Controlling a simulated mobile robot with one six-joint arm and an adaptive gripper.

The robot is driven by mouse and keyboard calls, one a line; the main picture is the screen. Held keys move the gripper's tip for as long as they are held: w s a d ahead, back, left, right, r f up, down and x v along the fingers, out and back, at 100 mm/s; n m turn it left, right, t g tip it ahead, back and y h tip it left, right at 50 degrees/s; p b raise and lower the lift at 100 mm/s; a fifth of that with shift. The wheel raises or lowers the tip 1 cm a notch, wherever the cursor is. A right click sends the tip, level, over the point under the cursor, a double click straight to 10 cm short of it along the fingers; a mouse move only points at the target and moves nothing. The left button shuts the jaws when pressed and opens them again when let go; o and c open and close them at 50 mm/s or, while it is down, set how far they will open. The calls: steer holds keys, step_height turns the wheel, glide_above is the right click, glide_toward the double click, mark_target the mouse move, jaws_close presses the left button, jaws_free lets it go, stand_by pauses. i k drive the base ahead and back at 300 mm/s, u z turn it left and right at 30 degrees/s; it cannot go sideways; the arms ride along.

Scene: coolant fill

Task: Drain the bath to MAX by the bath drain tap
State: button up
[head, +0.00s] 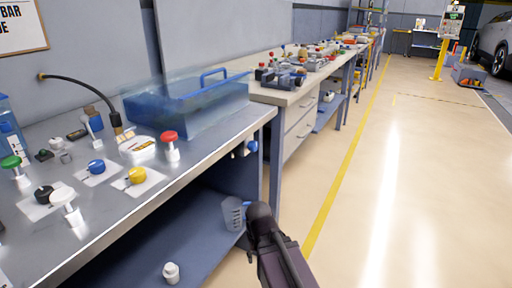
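The bath (185,108) is a translucent blue tank with a blue handle bar, at the far end of the metal bench. Its liquid level and any MAX mark cannot be read. A blue tap knob (252,146), seemingly the bath drain tap, sits below the bench top by its right end; whether it is open cannot be told. A translucent graduated jug (235,213) is below the tap, near the lower shelf's right end. My dark arm rises from the bottom edge, its visible end close to the jug's right side. No gripper fingers show.
The bench top (205,150) carries red (170,136), yellow (136,175), blue, green, black and white knobs. A black hose (85,82) arches behind. A white-capped item (171,271) stands on the lower shelf (180,235). Open floor (380,200) lies to the right.

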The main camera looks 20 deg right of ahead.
mark_target(253, 146)
steer(key=z, duration=0.3)
steer(key=k, duration=1.25)
steer(key=u, duration=0.45)
steer(key=i, duration=1)
steer(key=u, duration=0.1)
